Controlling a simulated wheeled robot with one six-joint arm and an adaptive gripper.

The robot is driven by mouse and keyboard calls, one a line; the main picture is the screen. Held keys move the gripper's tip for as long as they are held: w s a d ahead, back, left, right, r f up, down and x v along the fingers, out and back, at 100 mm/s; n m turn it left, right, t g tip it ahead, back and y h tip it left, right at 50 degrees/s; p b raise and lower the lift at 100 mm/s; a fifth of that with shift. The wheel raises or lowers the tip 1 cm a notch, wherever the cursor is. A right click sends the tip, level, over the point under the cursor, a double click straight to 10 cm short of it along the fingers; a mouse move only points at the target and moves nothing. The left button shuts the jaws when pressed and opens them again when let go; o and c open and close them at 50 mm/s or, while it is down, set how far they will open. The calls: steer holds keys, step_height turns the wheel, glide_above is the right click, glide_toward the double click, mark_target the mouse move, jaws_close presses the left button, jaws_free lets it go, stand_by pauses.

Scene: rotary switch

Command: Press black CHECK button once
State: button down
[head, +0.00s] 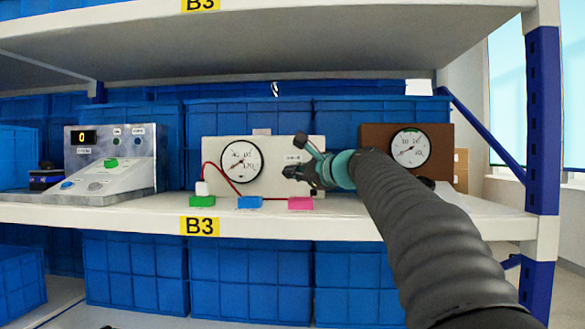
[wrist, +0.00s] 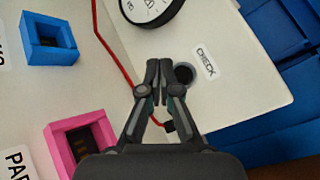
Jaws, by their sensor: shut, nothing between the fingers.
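The black CHECK button (wrist: 184,74) is a round dark knob on the white panel (wrist: 235,80), beside the printed word CHECK, in the wrist view. My gripper (wrist: 160,64) is shut and empty, its fingertips just left of the button in that view. I cannot tell whether the fingertips touch the panel.
A dial gauge (head: 242,161) and red cable (head: 217,175) are on the panel. Green (head: 202,201), blue (head: 249,202) and pink (head: 301,204) sockets line the shelf edge. A grey console (head: 110,160) stands left, a brown gauge box (head: 437,141) right. Blue bins stand behind.

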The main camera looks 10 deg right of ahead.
steer(key=shift+w+d+p, duration=0.3)
steer(key=shift+w, duration=0.55)
steer(key=shift+w, duration=0.15)
stand_by(0.8)
steer(key=shift+w+d+p, duration=0.1)
steer(key=shift+w+p, duration=0.15)
steer(key=shift+p, duration=0.1)
steer(key=shift+w+d, duration=0.15)
steer(key=shift+w, duration=0.25)
stand_by(0.7)
steer(key=shift+s, duration=0.1)
stand_by(0.3)
steer(key=shift+s+a, duration=0.25)
steer(key=shift+s, duration=0.45)
steer(key=shift+s+a+b, duration=0.25)
steer(key=shift+s+b, duration=0.15)
steer(key=shift+s, duration=0.4)
steer(key=shift+s+a+b, duration=0.3)
steer(key=shift+s+b, duration=0.05)
steer(key=shift+s, duration=0.45)
steer(key=shift+s+a+b, duration=0.25)
steer(key=shift+s+b, duration=0.15)
steer(key=shift+s, duration=0.4)
